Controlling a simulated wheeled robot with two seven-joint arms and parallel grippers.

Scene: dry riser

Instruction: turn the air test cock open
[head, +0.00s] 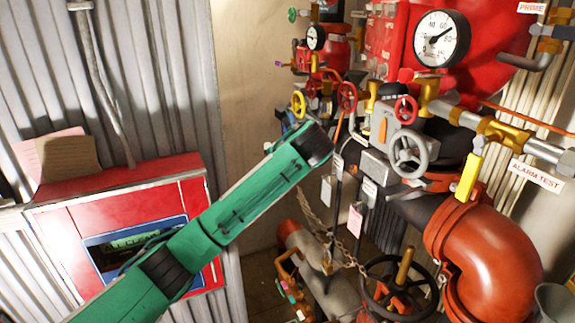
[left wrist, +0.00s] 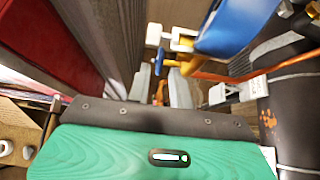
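My left gripper (left wrist: 161,72) shows in the left wrist view as two pale fingers held apart. A small orange piece shows in the gap, and I cannot tell whether it is between the fingers or beyond them. A yellow lever-like part (left wrist: 174,65) and a white fitting (left wrist: 183,38) lie just past the fingertips. No readable label marks the air test cock, so I cannot tell if this is it. In the head view my green left arm reaches up to the valve cluster, and its end hides the fingers. My right gripper is not in view.
A blue body (left wrist: 240,28) and an orange pipe (left wrist: 225,76) lie close right of the fingers. A red cabinet (head: 75,235) stands left.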

